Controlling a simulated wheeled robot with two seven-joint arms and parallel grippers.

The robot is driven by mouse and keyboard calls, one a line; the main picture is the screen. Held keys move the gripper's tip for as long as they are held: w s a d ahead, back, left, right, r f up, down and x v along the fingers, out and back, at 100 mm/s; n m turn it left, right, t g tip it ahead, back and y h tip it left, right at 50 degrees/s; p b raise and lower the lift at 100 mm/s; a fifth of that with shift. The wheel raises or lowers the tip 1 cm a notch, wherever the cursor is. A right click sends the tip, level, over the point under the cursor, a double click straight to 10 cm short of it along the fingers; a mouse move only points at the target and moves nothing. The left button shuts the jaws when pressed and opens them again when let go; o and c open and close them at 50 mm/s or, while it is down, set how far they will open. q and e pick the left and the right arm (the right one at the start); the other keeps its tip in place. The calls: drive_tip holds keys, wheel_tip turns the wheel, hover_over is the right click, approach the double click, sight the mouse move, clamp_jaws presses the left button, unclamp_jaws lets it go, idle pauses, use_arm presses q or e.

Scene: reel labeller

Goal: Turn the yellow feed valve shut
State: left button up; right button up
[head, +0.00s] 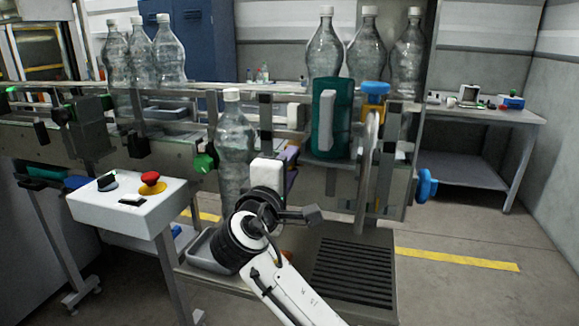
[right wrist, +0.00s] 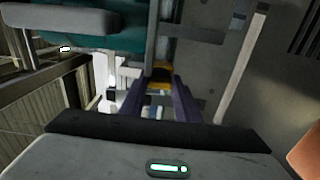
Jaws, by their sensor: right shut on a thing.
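The yellow feed valve (right wrist: 160,74) shows in the right wrist view as a small yellow part with a dark middle, between my purple fingertips. My right gripper (right wrist: 160,88) is shut on it. In the head view my right gripper (head: 291,158) reaches to the front of the labeller, just below and left of a teal box. Its white body and my wrist cover much of that spot, and I cannot make out the valve there. How far the valve is turned cannot be told. My left gripper is in neither view.
A clear bottle (head: 234,135) stands left of my gripper. The teal box (head: 331,118), a blue-topped yellow part (head: 375,98) and a blue knob (head: 427,186) are to the right. A white control box (head: 128,205) with a red button stands left. Several bottles stand behind.

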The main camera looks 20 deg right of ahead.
drive_tip(key=shift+f, duration=0.1)
drive_tip(key=o, duration=1)
drive_tip(key=shift+o, duration=0.2)
drive_tip(key=shift+a, duration=0.1)
drive_tip(key=b+v, duration=0.1)
drive_tip(key=v, duration=0.9)
drive_tip(key=shift+s+a, duration=0.1)
drive_tip(key=shift+s, duration=0.05)
